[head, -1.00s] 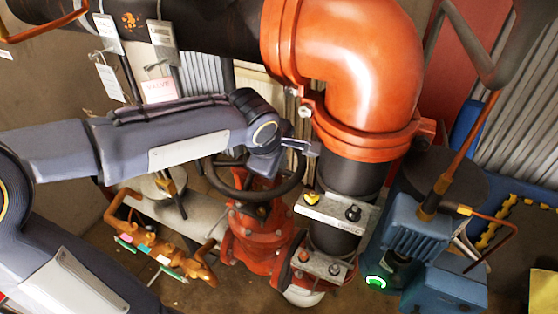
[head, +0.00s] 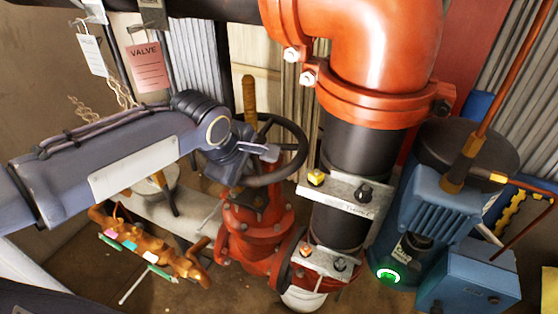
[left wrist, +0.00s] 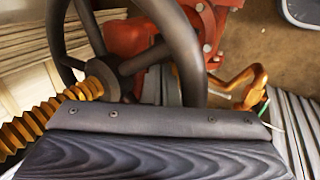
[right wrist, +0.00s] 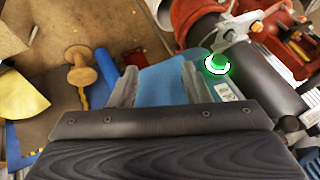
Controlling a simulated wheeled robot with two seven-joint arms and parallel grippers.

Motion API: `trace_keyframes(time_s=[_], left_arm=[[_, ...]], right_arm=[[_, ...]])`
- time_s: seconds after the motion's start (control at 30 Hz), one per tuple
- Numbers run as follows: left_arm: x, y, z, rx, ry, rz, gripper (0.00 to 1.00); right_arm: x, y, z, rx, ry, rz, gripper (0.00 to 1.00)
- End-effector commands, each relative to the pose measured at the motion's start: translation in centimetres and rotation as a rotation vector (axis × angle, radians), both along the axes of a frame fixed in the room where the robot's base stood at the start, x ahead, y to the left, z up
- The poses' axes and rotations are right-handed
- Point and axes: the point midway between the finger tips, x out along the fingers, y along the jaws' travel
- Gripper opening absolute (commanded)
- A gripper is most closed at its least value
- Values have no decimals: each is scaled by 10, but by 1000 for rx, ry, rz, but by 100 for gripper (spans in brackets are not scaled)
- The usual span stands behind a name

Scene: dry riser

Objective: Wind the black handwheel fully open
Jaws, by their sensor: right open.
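The black handwheel (head: 302,150) sits on top of the red valve (head: 258,222), left of the big pipe. An orange threaded stem (head: 250,95) stands up through its hub; it also shows in the left wrist view (left wrist: 35,125). My left gripper (head: 268,152) reaches over the wheel from the left. In the left wrist view, its grey fingertips (left wrist: 160,85) look close together, inside the wheel between hub and rim (left wrist: 187,60), beneath a spoke. Contact with the spoke or rim is unclear. My right gripper (right wrist: 160,85) is open and empty, away from the wheel.
An orange elbow and black pipe (head: 360,150) with metal brackets stand just right of the wheel. A blue pump (head: 415,215) with a green-lit button (head: 388,276) is further right. A pink VALVE tag (head: 147,66) hangs at upper left; copper pipework (head: 150,245) lies lower left.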

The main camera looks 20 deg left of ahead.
Motion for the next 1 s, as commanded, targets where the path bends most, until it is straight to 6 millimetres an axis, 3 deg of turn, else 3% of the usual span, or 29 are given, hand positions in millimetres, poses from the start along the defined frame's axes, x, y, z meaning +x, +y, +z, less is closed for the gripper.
trace_keyframes(time_s=[0.03, 0.1, 0.3, 0.4, 0.67, 1.0], left_arm=[[4, -19, 3, -6, -2, -22, 0], [11, -32, -1, -9, -4, -20, 0], [35, -55, 1, -10, -5, -18, 0], [42, -58, 3, -10, -5, -16, 0], [35, -53, 10, -8, -7, -13, 0], [36, -51, 60, -7, -10, -11, 0]], right_arm=[[0, 0, 3, 0, 0, 0, 43], [0, 0, -5, 0, 0, 0, 43], [0, 0, -13, 0, 1, 0, 43], [0, 0, -13, 0, 1, 0, 43], [0, 0, -11, 0, 1, 0, 43], [0, 0, 27, 0, 0, 0, 43]])
